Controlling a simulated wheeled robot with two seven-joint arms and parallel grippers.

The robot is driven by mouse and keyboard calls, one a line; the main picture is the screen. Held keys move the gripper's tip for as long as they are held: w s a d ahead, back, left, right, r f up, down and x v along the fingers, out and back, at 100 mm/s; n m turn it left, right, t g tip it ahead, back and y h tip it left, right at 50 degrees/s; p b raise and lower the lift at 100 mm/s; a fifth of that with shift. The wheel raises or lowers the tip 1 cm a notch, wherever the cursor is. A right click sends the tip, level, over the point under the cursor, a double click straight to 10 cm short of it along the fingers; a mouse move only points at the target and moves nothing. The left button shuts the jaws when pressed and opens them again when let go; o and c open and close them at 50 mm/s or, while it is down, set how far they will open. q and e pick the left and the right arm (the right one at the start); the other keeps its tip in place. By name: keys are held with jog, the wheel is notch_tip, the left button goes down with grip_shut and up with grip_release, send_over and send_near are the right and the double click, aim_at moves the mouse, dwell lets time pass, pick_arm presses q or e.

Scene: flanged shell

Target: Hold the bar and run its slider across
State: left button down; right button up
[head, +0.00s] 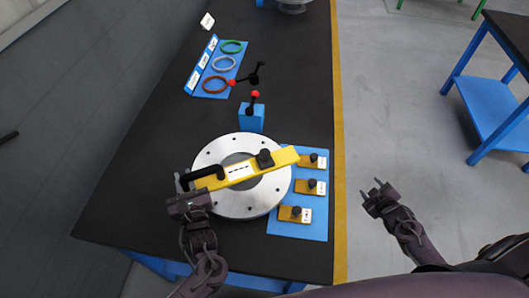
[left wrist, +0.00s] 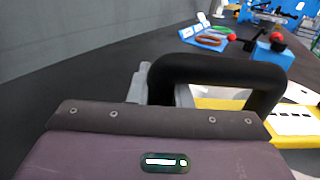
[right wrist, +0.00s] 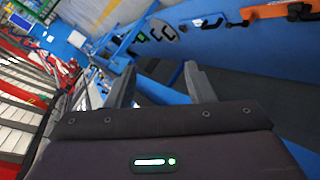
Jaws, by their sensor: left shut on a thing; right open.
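The yellow bar (head: 287,157) lies across the round silver flange (head: 235,207), sloping up to the right. A black slider (head: 264,158) with a knob sits on the bar, right of its white scale label. The bar's black handle (head: 205,172) is at its left end and also shows in the left wrist view (left wrist: 215,66). My left gripper (head: 181,182) is shut on this handle; its fingertips are partly hidden behind the handle in the left wrist view. My right gripper (head: 370,187) is open and empty, off the table's right edge and apart from the bar.
A blue board (head: 285,225) with several yellow knobbed plates lies right of the flange. A blue block (head: 251,117) with a red-and-black lever stands behind it. Coloured rings lie on a blue panel (head: 204,92) farther back. The table's yellow edge (head: 340,200) separates the work from my right gripper.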

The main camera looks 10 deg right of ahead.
aim_at(269, 155)
jog(key=w+a+r+t, duration=0.1)
jog(key=w+a+r, duration=0.1)
jog(key=w+r, duration=0.35)
jog(key=a+r+y, duration=0.2)
jog(key=a+r, duration=0.1)
jog(key=a, duration=0.2)
jog(key=a+r+y, duration=0.2)
jog(key=a+r, duration=0.1)
jog(key=a, duration=0.2)
jog(key=a+r+y, duration=0.1)
jog(key=a+r, duration=0.2)
jog(key=a, duration=0.2)
jog(key=shift+s+r+y, duration=0.15)
jog(key=shift+s+y, duration=0.15)
jog(key=shift+y, duration=0.1)
jog(key=s+a+r+y, duration=0.4)
jog(key=a+r, duration=0.3)
jog(key=a, duration=0.5)
jog(key=shift+m+g, duration=0.3)
jog(key=x, duration=1.2)
jog(key=shift+w+d+r, duration=0.1)
jog(key=shift+w, duration=0.1)
grip_shut()
